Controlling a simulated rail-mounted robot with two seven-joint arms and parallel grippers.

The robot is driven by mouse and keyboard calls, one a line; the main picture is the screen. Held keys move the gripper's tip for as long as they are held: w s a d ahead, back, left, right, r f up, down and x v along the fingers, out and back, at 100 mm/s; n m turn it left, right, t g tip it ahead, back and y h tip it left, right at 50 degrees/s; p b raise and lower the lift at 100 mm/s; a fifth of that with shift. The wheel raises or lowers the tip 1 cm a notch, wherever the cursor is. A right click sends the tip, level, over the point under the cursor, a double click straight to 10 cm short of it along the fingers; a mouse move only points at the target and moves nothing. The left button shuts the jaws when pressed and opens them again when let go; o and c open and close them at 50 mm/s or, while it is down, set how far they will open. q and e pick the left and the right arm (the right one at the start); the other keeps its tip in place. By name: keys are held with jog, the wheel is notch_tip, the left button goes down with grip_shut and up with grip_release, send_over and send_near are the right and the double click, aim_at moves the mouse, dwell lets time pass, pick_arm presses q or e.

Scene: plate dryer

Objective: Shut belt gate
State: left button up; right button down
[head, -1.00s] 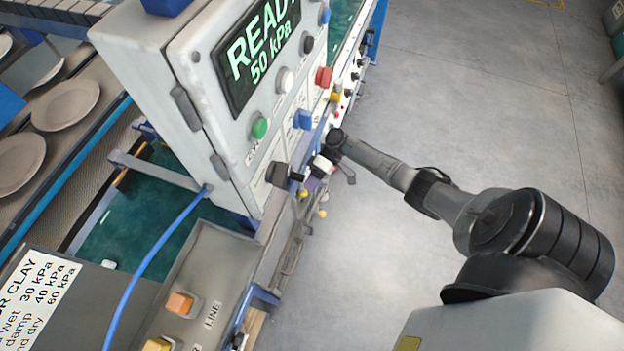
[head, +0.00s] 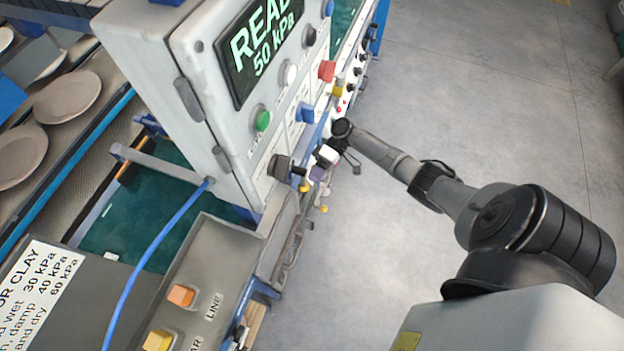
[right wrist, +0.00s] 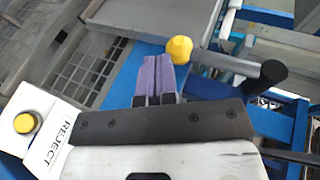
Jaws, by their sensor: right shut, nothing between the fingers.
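My right gripper (head: 318,173) is beside the front edge of the machine, just right of the control box. In the right wrist view its purple fingers (right wrist: 158,77) are together with nothing between them. A grey bar with a yellow ball end (right wrist: 180,48) and a black grip (right wrist: 268,72) lies just beyond and right of the fingertips; I cannot tell whether they touch. A black knob (head: 280,168) is left of the gripper in the head view. I cannot tell which part is the belt gate or how it stands. My left gripper is out of view.
The control box (head: 150,90) with a READY display stands close left of the gripper. A REJECT panel with a yellow button (right wrist: 25,122) is at left in the wrist view. Clay plates (head: 67,97) lie on the belt. The floor (head: 480,110) at right is clear.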

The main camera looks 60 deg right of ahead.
jog(key=v, duration=1.2)
jog(key=shift+b, duration=0.45)
